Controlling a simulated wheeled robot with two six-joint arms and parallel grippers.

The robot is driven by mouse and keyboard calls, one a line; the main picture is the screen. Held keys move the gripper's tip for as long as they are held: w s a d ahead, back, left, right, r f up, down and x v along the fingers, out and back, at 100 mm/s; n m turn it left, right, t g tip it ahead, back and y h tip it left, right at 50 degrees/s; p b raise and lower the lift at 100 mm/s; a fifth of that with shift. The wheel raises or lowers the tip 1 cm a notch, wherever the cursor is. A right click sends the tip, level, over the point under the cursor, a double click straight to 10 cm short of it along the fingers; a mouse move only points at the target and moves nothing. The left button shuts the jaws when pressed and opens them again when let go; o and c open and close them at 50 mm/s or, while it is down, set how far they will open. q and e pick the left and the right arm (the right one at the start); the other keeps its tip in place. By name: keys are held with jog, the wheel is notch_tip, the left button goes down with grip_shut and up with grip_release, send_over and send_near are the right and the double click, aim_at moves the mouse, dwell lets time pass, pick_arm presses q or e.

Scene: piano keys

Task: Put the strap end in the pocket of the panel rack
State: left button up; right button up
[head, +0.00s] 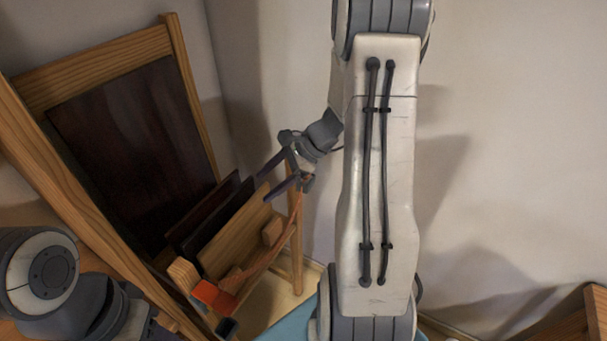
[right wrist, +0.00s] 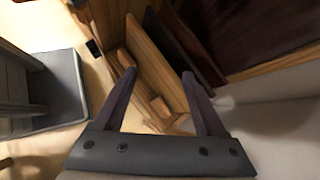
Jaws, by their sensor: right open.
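The panel rack (head: 291,262) is a wooden frame holding upright dark panels (head: 205,207) and a lighter wooden board (head: 236,237). A brown strip, apparently the strap (head: 268,255), runs along the rack's near side, with a red-orange piece (head: 213,296) near its lower end. I cannot tell which part is the strap end or the pocket. My right gripper (head: 262,190) is open and empty above the rack's right end. In the right wrist view its fingers (right wrist: 157,80) stand apart over the light board (right wrist: 155,67) and a small wooden block (right wrist: 160,107).
A large wooden frame with a dark panel (head: 135,150) leans behind the rack at the left. A blue surface (head: 287,325) lies below, and a wooden piece of furniture (head: 575,325) stands at the lower right. A pale wall (head: 510,130) closes the right side.

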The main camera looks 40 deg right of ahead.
jog(key=d+f+m+t+h, duration=0.2)
jog(key=d+m+t, duration=0.3)
jog(key=d, duration=0.7)
jog(key=m+h, duration=0.1)
jog(key=m, duration=0.5)
send_near(310, 180)
notch_tip(310, 180, up, 4)
jog(key=shift+t, duration=0.4)
jog(key=p+x, duration=0.1)
jog(key=x, duration=0.4)
jog(key=p+x, duration=0.2)
jog(key=x, duration=0.2)
jog(key=shift+a+f, duration=0.25)
jog(key=shift+f, duration=0.25)
jog(key=shift+w+f+h, duration=0.1)
jog(key=shift+w+h, duration=0.05)
jog(key=shift+h, duration=0.15)
grip_shut()
